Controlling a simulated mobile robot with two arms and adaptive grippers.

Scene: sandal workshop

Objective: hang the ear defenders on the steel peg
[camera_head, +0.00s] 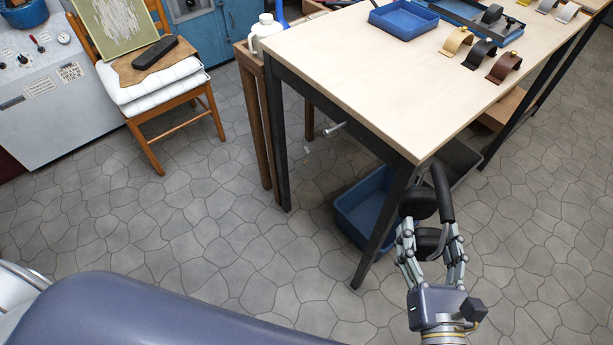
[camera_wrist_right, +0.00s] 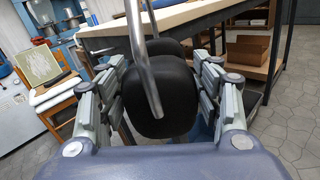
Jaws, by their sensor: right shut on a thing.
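The black ear defenders (camera_head: 443,192) are in my right gripper (camera_head: 430,232), beside the near corner of the workbench. Its fingers close on the ear cups from both sides. In the right wrist view a dark ear cup (camera_wrist_right: 165,100) sits between the fingers of the gripper (camera_wrist_right: 162,75), with the headband (camera_wrist_right: 140,50) standing up in front of it. The steel peg (camera_head: 335,129) sticks out below the bench top on its near side, left of and farther away than the ear defenders. The peg is empty. My left gripper is out of view.
The workbench (camera_head: 340,65) has dark legs and carries a blue tray (camera_head: 403,20) and several sandal straps. A blue crate (camera_head: 362,205) stands on the floor under it, behind the near leg. A chair (camera_head: 150,85) stands at left. The stone floor between is clear.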

